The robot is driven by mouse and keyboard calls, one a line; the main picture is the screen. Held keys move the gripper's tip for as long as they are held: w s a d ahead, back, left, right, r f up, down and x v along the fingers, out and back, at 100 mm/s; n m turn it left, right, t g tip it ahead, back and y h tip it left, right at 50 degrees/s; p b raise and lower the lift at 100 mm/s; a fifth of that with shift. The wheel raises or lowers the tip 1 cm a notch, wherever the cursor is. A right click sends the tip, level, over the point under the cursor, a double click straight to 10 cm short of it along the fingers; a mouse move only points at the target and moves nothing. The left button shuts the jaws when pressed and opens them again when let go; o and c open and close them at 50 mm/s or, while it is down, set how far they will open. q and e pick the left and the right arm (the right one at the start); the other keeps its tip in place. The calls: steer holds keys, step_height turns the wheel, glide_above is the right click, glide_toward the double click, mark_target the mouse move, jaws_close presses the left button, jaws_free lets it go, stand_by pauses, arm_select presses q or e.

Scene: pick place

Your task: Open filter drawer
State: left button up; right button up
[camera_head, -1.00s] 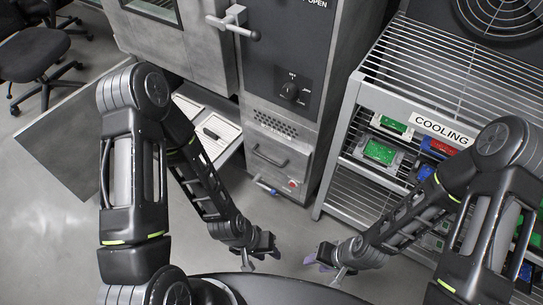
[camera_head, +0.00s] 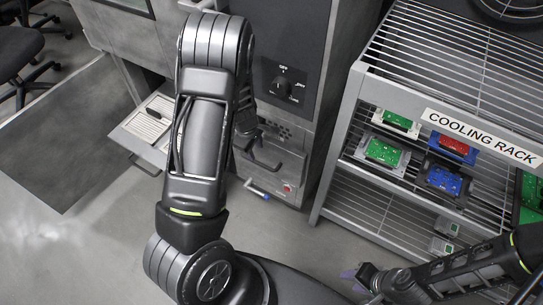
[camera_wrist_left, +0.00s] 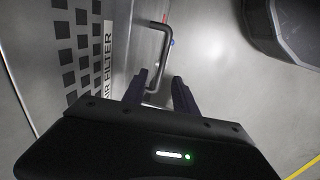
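The filter drawer (camera_head: 272,172) is a grey metal front low on the machine, below a perforated vent; no gap shows around it. In the left wrist view its panel (camera_wrist_left: 125,100) carries the label "AIR FILTER" and a dark bar handle (camera_wrist_left: 164,45). My left gripper (camera_wrist_left: 158,86) is open and empty, its two dark fingers apart, with the near end of the handle between or just beyond their tips; I cannot tell if they touch. In the head view my left arm largely hides this gripper. My right gripper (camera_head: 354,281) is open and empty above the floor.
A low lever (camera_head: 257,190) with a blue end sits below the drawer. A cooling rack (camera_head: 340,140) with several circuit boards stands to the right. A pulled-out tray (camera_head: 145,130) is at the left. Floor in front of the machine is clear.

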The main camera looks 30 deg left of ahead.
mark_target(258, 163)
arm_select(q)
steer(key=shift+s+d, duration=0.1)
steer(key=shift+s, duration=0.05)
steer(key=shift+f, duration=0.1)
steer(key=f, duration=0.2)
steer(key=w+f+b, duration=0.1)
steer(key=f, duration=0.2)
steer(key=f+b, duration=0.1)
steer(key=f, duration=0.1)
steer(key=shift+w+f, duration=0.2)
steer(key=shift+f, duration=0.1)
steer(key=shift+c, duration=0.3)
jaws_close()
stand_by(1.0)
